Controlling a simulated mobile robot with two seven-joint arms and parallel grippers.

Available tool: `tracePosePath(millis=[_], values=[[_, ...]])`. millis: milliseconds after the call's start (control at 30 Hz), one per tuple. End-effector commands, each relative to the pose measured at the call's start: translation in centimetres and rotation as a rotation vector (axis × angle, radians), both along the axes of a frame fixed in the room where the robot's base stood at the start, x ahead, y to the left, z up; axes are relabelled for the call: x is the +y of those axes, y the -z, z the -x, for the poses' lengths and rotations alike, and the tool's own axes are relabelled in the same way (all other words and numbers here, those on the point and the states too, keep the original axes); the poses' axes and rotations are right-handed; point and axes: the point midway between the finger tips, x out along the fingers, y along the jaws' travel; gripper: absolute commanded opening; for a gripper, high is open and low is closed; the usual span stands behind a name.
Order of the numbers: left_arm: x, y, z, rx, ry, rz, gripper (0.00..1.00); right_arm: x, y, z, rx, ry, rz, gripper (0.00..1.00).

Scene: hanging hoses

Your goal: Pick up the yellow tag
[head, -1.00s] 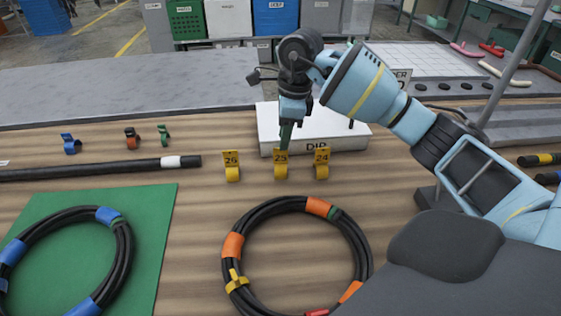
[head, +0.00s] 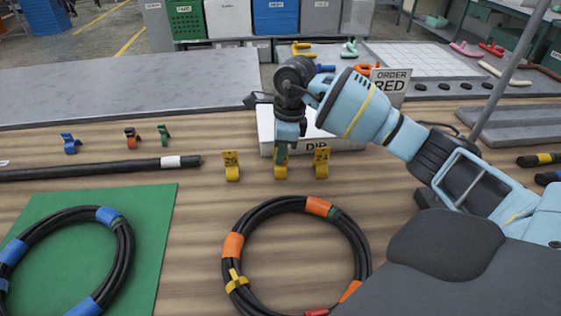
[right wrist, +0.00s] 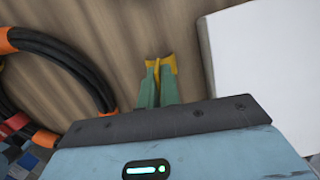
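Three yellow numbered tags stand in a row on the wooden bench: the left tag, 26 (head: 232,166), the middle tag (head: 281,171) and the right tag, 24 (head: 321,164). My right gripper (head: 281,150) points straight down over the middle tag and hides its number plate. In the right wrist view, the green fingertips (right wrist: 158,72) are close together with a yellow strip of the middle tag (right wrist: 168,63) showing between and beside them. I cannot tell whether they are closed on it. The tag still stands on the bench. My left gripper is not in view.
A white block marked DIP (head: 345,143) stands right behind the tags. A black hose coil with orange bands (head: 233,246) lies in front. Another coil lies on a green mat (head: 152,225) at left. A black rod (head: 100,169) and small coloured clips (head: 70,144) lie left.

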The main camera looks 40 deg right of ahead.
Motion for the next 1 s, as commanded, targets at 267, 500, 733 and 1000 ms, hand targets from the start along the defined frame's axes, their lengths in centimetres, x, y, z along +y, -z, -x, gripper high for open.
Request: tracePosePath(millis=[267, 500, 733, 1000], values=[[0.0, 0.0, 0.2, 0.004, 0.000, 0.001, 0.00, 0.0, 0.0, 0.0, 0.000, 0.000, 0.000, 0.00], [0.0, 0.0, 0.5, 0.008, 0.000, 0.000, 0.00, 0.0, -1.0, -0.1, -0.004, 0.000, 0.000, 0.00], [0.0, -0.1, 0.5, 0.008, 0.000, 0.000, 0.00, 0.0, -5.1, -0.1, -0.005, 0.000, 0.000, 0.00], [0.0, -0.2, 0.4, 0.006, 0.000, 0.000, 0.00, 0.0, -9.1, 0.0, -0.001, 0.000, -0.001, 0.00]])
